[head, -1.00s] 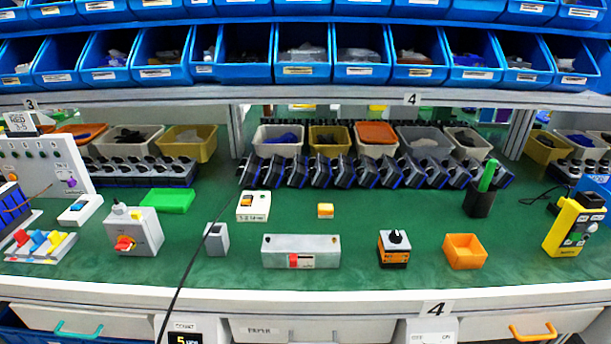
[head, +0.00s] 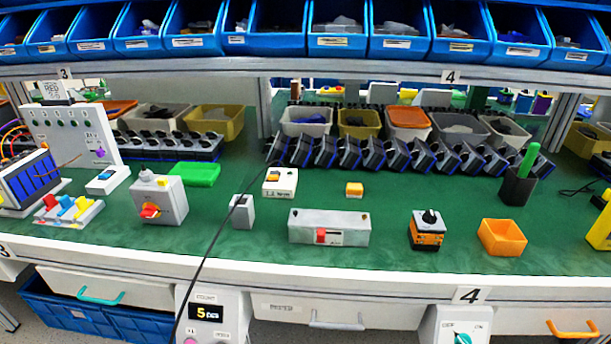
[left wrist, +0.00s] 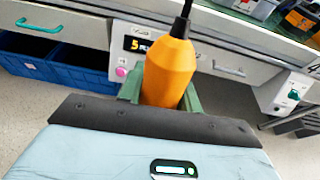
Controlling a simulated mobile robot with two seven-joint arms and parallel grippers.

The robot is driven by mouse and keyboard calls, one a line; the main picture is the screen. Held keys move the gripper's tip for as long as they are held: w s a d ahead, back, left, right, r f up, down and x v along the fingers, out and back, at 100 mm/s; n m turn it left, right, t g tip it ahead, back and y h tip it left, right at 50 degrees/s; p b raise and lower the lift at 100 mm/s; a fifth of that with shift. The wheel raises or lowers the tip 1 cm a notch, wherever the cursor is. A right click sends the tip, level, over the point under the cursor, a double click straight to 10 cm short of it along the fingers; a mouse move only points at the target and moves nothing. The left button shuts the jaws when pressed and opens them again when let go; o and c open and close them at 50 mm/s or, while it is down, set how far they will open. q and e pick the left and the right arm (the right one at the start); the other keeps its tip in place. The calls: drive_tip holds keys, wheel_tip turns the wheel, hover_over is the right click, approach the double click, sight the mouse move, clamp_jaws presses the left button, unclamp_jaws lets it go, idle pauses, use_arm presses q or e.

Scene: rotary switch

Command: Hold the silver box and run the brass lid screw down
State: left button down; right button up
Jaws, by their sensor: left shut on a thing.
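A long silver-grey box (head: 300,232) lies near the front middle of the green bench, with a red slider on its front. My left gripper (left wrist: 163,92) is shut on an orange tool handle (left wrist: 170,68) with a black collar and a thin dark stem or cord. In the left wrist view it is in front of the bench's drawers, apart from the box. A thin dark line (head: 222,226) crosses the head view. My right gripper is out of view.
A small grey block (head: 242,212) stands left of the box. A black-and-orange knob switch (head: 427,232) and an orange tray (head: 501,238) stand to its right. A grey switch box (head: 160,200) is farther left.

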use_arm(q)
drive_tip(key=w+r, duration=1)
drive_tip(key=r, duration=0.2)
drive_tip(key=s+r+p, duration=0.8)
drive_tip(key=r+p, duration=0.2)
drive_tip(key=p, duration=0.3)
drive_tip(key=shift+s+d+h, duration=0.3)
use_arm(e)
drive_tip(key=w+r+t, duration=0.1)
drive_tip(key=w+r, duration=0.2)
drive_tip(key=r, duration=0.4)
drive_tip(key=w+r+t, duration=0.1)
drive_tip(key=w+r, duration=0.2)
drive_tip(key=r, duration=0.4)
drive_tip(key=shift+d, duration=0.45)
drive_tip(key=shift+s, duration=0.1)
use_arm(q)
drive_tip(key=shift+r+m, duration=0.1)
drive_tip(key=shift+m, duration=0.2)
